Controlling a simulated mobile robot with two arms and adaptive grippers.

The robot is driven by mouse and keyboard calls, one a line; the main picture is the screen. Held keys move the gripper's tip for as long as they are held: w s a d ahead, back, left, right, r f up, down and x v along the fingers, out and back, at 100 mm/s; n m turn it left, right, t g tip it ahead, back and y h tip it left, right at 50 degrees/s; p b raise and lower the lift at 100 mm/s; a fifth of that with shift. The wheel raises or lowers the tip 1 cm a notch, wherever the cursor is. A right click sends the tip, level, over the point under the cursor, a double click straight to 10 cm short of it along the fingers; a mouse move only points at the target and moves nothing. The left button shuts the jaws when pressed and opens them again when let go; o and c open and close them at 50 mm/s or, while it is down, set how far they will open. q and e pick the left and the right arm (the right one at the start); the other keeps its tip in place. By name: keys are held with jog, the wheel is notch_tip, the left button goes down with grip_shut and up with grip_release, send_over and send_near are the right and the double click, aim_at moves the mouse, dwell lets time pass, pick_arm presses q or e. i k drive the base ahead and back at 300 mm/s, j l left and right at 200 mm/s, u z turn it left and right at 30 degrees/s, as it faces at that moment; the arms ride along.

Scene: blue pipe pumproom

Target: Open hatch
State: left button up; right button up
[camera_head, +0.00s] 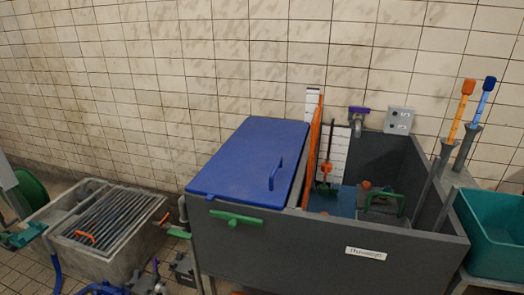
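The hatch appears to be the flat blue lid (245,155) over the left part of a grey tank (300,245) in the head view. The lid lies down over that part, sloping slightly, and hides what is under it. A blue upright handle (275,173) stands on the lid near its right edge. A green lever (237,218) sits on the tank's front wall just below the lid's front edge.
The tank's right part is open, with an orange upright board (311,150) and green-handled gear (385,203) inside. A teal bin (492,235) stands right, a grated grey basin (95,230) left. Orange (460,105) and blue (483,100) handled tools stand at the tank's right. Tiled wall behind.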

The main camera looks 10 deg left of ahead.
aim_at(257, 165)
jog(key=j+z, duration=0.55)
jog(key=z, duration=0.2)
jog(key=k+j+z, duration=0.15)
jog(key=z, duration=0.2)
jog(key=j, duration=0.1)
